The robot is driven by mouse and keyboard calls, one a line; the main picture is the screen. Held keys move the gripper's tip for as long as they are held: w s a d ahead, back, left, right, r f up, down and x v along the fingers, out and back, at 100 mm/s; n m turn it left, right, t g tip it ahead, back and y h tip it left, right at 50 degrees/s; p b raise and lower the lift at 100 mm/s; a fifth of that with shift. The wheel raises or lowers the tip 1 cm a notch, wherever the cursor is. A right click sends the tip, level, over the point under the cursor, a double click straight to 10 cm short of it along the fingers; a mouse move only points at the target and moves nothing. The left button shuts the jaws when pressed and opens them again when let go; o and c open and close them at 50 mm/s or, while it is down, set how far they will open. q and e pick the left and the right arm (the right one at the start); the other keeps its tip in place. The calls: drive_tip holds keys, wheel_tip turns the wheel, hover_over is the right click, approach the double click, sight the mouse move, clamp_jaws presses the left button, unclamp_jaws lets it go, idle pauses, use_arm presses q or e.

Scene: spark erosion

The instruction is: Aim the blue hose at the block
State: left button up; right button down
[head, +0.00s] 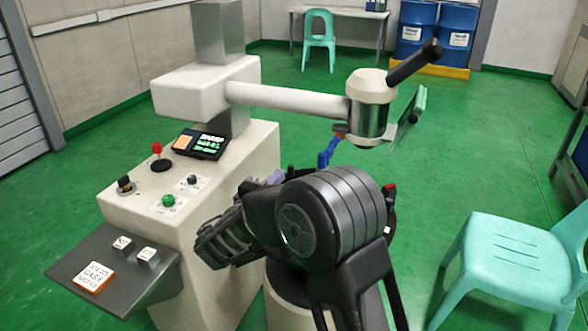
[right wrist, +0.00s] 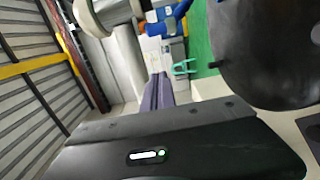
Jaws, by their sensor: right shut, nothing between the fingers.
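The blue hose (head: 328,152) hangs beneath the machine's working head (head: 370,105), a white cap over a metal cylinder. Its upper end is near a small orange-brown part, and its lower end bends down to the left. The fingers point towards the hose area in the wrist view (right wrist: 158,90). My black arm hides what lies below the head; I cannot make out the block there. My left gripper is not seen.
The cream machine console (head: 240,180) carries a red-knobbed lever, buttons and a small display (head: 202,144). A grey shelf (head: 130,285) juts from its front with two small pale cubes and a label. A turquoise chair (head: 510,258) stands right. Green floor is open behind.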

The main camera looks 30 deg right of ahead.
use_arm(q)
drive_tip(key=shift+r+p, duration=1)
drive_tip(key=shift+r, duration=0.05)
use_arm(e)
drive_tip(key=w+d, duration=0.2)
drive_tip(key=d, duration=0.9)
drive_tip(key=shift+w+d, duration=0.15)
